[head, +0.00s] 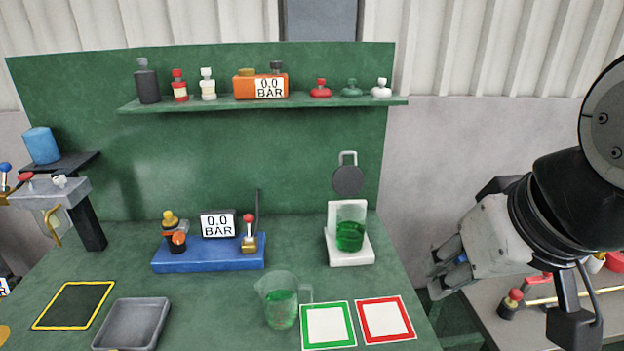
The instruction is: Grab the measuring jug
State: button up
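A clear measuring jug (281,299) with green liquid in it stands upright on the green bench, left of a green-framed white square. Its handle points right. A second clear vessel with green liquid (350,229) stands on a white stand further back. My gripper (441,275) is at the right, off the bench's right edge and well apart from the jug. Its fingers point left. I cannot tell clearly how far apart the fingers are, and nothing shows held in them.
Green-framed (328,325) and red-framed (386,319) squares lie right of the jug. A grey tray (132,325) and yellow-outlined square (73,305) lie left. A blue gauge unit (208,258) stands behind. A shelf (300,103) holds several bottles. A side table (590,310) is at right.

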aim_at(282, 315)
jog(key=k+l, duration=0.1)
jog(key=l, duration=0.3)
jog(key=k+l+u, duration=0.1)
jog(key=l, duration=0.25)
jog(key=k+l, duration=0.1)
jog(key=l, duration=0.3)
jog(key=k+l+u, duration=0.1)
jog(key=l, duration=0.3)
jog(key=k+l, duration=0.15)
jog(key=l, duration=0.2)
jog(key=u, duration=0.05)
